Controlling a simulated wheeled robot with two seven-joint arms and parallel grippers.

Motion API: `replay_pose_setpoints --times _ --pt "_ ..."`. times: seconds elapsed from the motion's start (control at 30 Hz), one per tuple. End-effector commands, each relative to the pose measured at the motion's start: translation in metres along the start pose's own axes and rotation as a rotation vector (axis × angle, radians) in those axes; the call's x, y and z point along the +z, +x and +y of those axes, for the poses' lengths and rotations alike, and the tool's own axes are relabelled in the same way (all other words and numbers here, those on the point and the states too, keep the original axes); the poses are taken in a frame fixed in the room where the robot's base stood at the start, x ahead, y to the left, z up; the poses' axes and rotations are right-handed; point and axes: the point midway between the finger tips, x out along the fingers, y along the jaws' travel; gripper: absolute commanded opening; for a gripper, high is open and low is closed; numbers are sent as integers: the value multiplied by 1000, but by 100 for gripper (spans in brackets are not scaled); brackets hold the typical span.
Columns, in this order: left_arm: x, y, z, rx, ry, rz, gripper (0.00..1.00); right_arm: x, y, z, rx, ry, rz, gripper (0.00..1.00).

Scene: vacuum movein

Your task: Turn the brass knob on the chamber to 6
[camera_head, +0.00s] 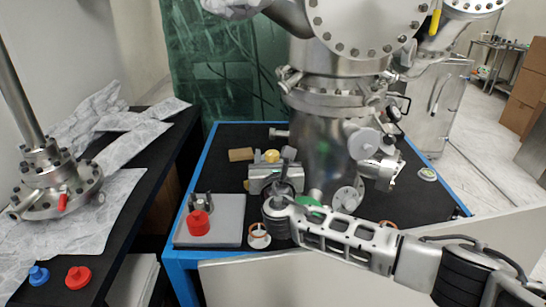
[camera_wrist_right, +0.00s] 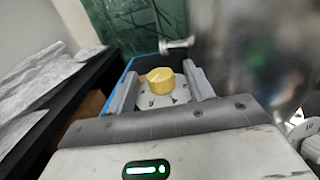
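The brass knob (camera_head: 271,156) shows as a small yellow shape at the far side of my right gripper, left of the steel chamber (camera_head: 318,140). In the right wrist view the brass knob (camera_wrist_right: 160,80) stands on a pale round dial (camera_wrist_right: 150,98) with dark marks, whose figures are too small to read. My right gripper (camera_head: 273,160) is open, with one finger on each side of the knob. In the right wrist view its fingers (camera_wrist_right: 161,84) show a gap to the knob on both sides. My left gripper is not in view.
A wooden block (camera_head: 241,155) lies left of the knob. A grey pad (camera_head: 228,213) with a red part (camera_head: 198,222) is at the front left of the blue-edged table (camera_head: 180,253). A foil-covered bench (camera_head: 105,205) stands left. Chamber flanges crowd the right side.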

Motion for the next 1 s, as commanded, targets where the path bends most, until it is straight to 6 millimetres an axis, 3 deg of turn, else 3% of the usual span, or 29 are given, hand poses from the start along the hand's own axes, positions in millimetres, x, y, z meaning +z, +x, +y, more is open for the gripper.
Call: replay_pose_setpoints --times 0.23,0.37,0.8,1.0 --pt "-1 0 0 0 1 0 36 1 -2 0 1 1 -2 52" --pt "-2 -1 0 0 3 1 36 1 -13 0 2 1 -1 52" --pt "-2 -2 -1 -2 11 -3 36 0 -112 0 3 4 2 52" --pt "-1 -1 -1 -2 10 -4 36 0 -146 0 2 1 0 52"
